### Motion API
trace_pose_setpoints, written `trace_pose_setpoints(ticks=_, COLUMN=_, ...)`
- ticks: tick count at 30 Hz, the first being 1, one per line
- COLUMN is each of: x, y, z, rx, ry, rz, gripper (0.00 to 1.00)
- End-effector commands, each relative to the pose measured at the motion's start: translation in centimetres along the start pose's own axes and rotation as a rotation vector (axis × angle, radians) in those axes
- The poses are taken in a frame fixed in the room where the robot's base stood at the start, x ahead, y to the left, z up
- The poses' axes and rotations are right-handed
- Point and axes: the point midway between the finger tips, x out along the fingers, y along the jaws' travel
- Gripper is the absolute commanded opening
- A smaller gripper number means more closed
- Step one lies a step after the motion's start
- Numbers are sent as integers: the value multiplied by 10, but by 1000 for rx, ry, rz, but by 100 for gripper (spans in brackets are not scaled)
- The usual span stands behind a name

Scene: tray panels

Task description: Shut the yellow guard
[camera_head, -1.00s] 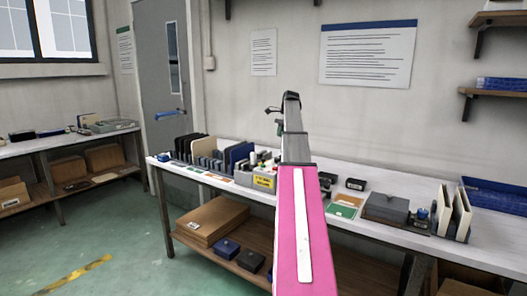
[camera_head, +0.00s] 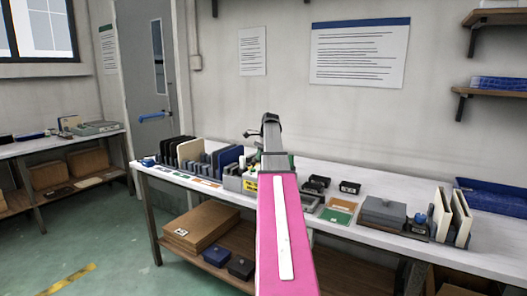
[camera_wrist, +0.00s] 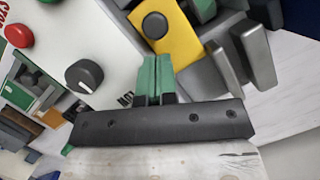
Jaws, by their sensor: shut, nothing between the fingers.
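The yellow guard (camera_wrist: 184,46) shows at the top of the wrist view as a yellow plate with a round black knob or disc on it. It sits beside a white control box (camera_wrist: 110,40); I cannot tell how far open it is. My gripper (camera_wrist: 153,66) has green fingers, shut together and empty, in front of the box's lower edge and just below the yellow plate. I cannot tell whether they touch anything. In the head view a bit of yellow on the box (camera_head: 250,184) shows left of my arm, which hides the rest.
Grey blocks (camera_wrist: 253,48) stand close on the right. On the bench (camera_head: 350,208), upright dark panels (camera_head: 185,151) stand left and a grey case (camera_head: 383,210) right.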

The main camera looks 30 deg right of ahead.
Motion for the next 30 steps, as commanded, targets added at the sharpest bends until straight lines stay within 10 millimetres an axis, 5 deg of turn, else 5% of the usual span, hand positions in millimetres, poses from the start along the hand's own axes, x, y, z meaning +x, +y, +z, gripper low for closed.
trace_pose_setpoints(ticks=30, x=10, y=15, z=26, rx=4, ry=0, rz=-1, gripper=0)
